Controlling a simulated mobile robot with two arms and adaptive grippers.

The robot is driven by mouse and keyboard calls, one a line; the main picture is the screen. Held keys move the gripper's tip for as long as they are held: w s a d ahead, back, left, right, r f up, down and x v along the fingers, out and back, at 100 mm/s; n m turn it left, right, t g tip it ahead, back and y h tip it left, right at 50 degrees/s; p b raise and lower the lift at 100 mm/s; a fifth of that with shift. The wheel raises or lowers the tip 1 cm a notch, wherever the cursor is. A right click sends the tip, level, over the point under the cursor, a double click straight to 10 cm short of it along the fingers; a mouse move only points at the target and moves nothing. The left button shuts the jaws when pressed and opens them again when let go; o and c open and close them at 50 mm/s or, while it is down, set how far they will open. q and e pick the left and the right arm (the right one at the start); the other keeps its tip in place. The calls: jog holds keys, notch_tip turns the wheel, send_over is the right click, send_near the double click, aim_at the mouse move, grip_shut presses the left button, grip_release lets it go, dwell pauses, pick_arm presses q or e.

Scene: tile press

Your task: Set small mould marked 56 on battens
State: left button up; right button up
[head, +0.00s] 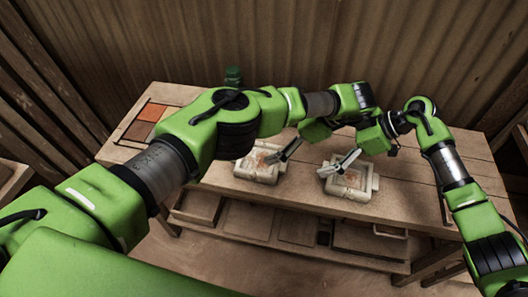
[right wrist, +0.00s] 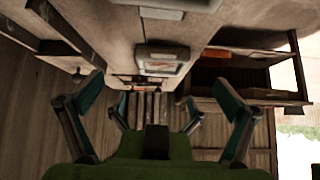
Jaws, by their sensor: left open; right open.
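Two pale blocky moulds lie on the wooden bench (head: 420,200) in the head view: a left mould (head: 258,170) and a right mould (head: 350,188). Both have reddish-brown patches on top. I cannot read any number on them, so I cannot tell which is marked 56. My left gripper (head: 288,150) is open at the right edge of the left mould. My right gripper (head: 338,165) is open over the right mould; I cannot tell if it touches. The right wrist view shows its spread fingers and a pale mould (right wrist: 160,53) beyond them. I cannot make out the battens.
A tray of orange and brown tiles (head: 150,113) lies at the bench's left end. A green jar (head: 233,74) stands at the back, behind my left arm. A shelf with wooden boxes (head: 245,217) runs under the bench. The bench's right part is mostly clear.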

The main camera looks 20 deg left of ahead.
aim_at(243, 154)
pick_arm(q)
jog(key=x, duration=1.3)
jog(key=shift+s+a, duration=0.35)
jog(key=shift+a, duration=0.05)
pick_arm(e)
jog(key=x, duration=0.9)
jog(key=s+x, duration=0.1)
jog(key=x, duration=0.3)
jog(key=shift+a, duration=0.45)
pick_arm(q)
jog(key=c, duration=1.5)
pick_arm(e)
jog(key=c, duration=1.5)
